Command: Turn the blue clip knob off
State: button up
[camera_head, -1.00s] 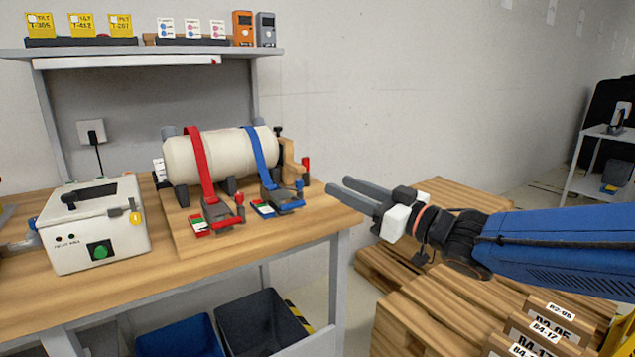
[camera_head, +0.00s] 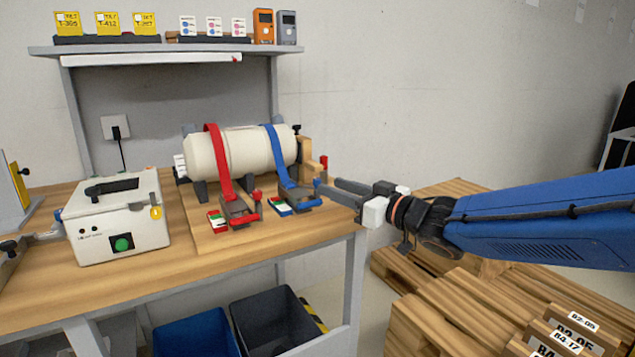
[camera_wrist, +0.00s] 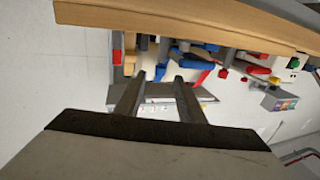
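The blue clip (camera_head: 297,197) is on the wooden board at the front right of the cream cylinder (camera_head: 240,150), below the blue strap (camera_head: 277,155) that runs over it. Its blue knob (camera_head: 317,188) is at the clip's right end. My gripper (camera_head: 334,188) points left, with its fingertips close to the knob; contact cannot be told. In the wrist view, my gripper (camera_wrist: 160,78) has its two fingers apart, with a small blue part (camera_wrist: 160,72) showing between the tips.
The red clip (camera_head: 238,212) with its red strap (camera_head: 217,160) is left of the blue one. A wooden bracket with a red-topped part (camera_head: 323,162) stands behind the knob. A white box (camera_head: 120,215) sits farther left. Bins (camera_head: 275,318) are below; pallets (camera_head: 450,300) lie right.

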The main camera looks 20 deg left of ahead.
aim_at(317, 179)
jog(key=x, duration=0.6)
jog(key=shift+w+a, duration=0.15)
jog(key=shift+a, duration=0.2)
grip_shut()
